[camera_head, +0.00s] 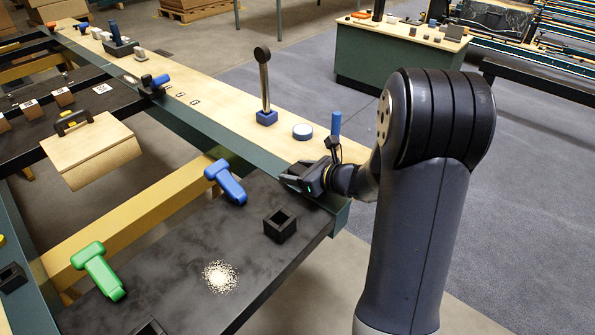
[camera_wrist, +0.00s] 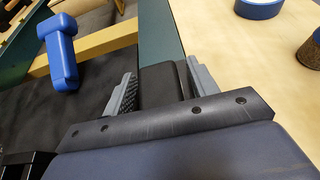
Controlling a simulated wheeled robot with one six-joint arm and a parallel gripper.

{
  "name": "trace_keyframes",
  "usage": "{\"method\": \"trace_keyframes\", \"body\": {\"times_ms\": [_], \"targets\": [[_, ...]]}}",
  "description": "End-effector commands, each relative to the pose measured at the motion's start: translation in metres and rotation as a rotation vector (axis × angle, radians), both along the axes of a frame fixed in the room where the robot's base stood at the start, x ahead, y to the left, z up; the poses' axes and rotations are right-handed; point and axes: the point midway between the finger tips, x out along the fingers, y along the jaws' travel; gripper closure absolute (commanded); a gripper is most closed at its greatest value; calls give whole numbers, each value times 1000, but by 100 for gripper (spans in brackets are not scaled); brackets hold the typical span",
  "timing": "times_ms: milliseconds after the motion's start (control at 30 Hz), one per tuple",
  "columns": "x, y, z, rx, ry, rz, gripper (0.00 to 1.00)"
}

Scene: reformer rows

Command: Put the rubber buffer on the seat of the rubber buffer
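My gripper (camera_head: 297,177) is over the corner where the dark top meets the green-edged rail. In the wrist view its two grey fingers (camera_wrist: 160,85) stand on either side of a black block (camera_wrist: 162,84), which looks like the rubber buffer. The block fills the space between the fingertips, and the fingers appear closed on it. In the head view it is mostly hidden by the gripper. A black square open socket (camera_head: 280,226), possibly the seat, stands on the dark top (camera_head: 185,275), below and left of my gripper. Its opening looks empty.
A blue handled piece (camera_head: 227,182) and a green one (camera_head: 98,270) lie on the dark top, beside a pale speckled patch (camera_head: 220,277). On the wooden rail are a blue-based upright rod (camera_head: 265,90), a round blue-rimmed disc (camera_head: 302,132) and a blue-handled tool (camera_head: 336,125).

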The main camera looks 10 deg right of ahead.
Motion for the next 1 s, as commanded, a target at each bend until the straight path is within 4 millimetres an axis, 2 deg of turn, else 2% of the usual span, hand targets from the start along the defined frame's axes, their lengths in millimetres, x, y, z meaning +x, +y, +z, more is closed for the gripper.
{"method": "trace_keyframes", "body": {"times_ms": [367, 467, 800, 1000], "targets": [[0, 0, 5, 0, 0, 0, 42], [-11, -9, 11, 0, -2, -3, 42], [-64, -48, 38, -2, -1, -5, 42], [-83, -61, 47, 0, -1, -2, 42]]}}
